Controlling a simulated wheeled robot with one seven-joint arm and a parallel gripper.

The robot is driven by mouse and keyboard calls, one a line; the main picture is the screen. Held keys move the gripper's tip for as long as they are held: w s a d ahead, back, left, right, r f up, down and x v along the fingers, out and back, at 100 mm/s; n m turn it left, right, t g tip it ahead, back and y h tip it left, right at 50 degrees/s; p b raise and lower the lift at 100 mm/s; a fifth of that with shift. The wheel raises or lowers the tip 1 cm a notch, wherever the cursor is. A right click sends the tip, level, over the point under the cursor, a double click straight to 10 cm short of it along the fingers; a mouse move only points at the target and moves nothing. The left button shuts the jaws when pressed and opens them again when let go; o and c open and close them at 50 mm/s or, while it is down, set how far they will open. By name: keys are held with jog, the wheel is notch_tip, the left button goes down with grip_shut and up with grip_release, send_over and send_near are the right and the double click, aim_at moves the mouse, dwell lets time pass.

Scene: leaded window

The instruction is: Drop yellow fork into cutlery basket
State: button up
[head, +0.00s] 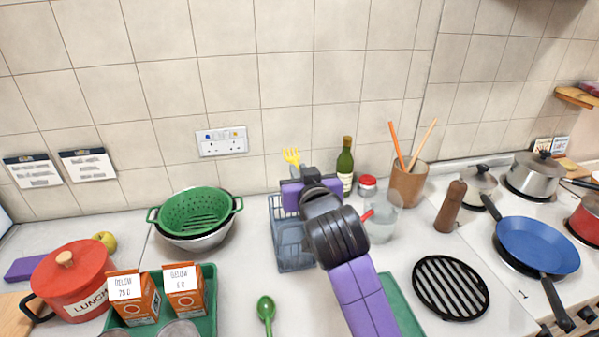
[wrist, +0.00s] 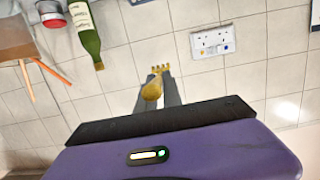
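The yellow fork (head: 291,157) stands up beyond my gripper (head: 296,180) in the head view, tines upward against the tiled wall. In the wrist view the fork (wrist: 152,88) lies between the grey fingers of my gripper (wrist: 158,95), which look shut on it. A grey-blue slatted basket (head: 292,247) stands on the counter below my gripper and looks like the cutlery basket. My gripper and arm cover its right and upper parts, so its inside is partly hidden. The fork is above the basket's far side; the exact alignment cannot be told.
A green bottle (head: 345,167), a red-lidded jar (head: 367,186) and a utensil pot (head: 408,184) stand behind to the right. A clear cup (head: 381,222) is beside my arm. A green colander (head: 195,211) is left, and a green spoon (head: 266,311) lies in front.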

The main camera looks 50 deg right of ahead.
jog(key=o, duration=0.5)
jog(key=shift+o, duration=0.2)
jog(key=b+v, duration=0.1)
jog(key=v, duration=0.6)
jog(key=shift+s+a, duration=0.1)
jog(key=shift+s+a+r, duration=0.1)
jog(key=shift+s+a, duration=0.05)
jog(key=shift+s, duration=0.1)
